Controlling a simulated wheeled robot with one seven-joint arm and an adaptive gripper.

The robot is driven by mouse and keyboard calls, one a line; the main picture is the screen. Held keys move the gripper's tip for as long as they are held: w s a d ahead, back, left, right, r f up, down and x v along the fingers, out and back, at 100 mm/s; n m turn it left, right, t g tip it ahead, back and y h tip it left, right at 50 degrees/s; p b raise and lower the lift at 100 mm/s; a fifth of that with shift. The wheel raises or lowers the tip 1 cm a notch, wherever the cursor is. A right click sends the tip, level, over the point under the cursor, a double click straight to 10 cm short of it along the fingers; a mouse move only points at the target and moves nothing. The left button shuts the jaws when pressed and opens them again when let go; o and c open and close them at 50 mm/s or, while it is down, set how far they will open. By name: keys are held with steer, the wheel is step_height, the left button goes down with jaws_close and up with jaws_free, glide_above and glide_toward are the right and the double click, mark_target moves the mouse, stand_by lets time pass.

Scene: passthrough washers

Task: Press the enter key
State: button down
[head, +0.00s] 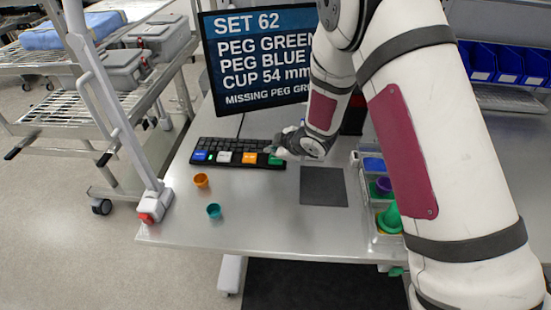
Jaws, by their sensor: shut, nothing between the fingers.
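A black keyboard (235,145) lies on the steel table below the screen. Along its front edge it has a blue key (200,156), a white key (225,157), an orange key (249,158) and a green key (275,161) at the right end. The labels are too small to read, so I cannot tell which is enter. My gripper (271,150) is shut and empty at the keyboard's right end, just above or behind the green key. I cannot tell whether it touches a key. My gripper and wrist hide part of that end.
A screen (255,60) shows set text, partly hidden by my arm. An orange cup (201,181) and a teal cup (213,211) stand on the table (260,220) in front. A dark square mat (323,187) and a tray (373,232) with coloured parts are to the right.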

mark_target(274, 160)
steer(key=shift+f, duration=0.1)
stand_by(0.6)
steer(key=shift+f, duration=0.3)
steer(key=shift+f, duration=0.5)
stand_by(0.7)
steer(key=shift+r, duration=0.9)
steer(key=shift+r+p, duration=0.4)
steer(key=shift+r, duration=2.15)
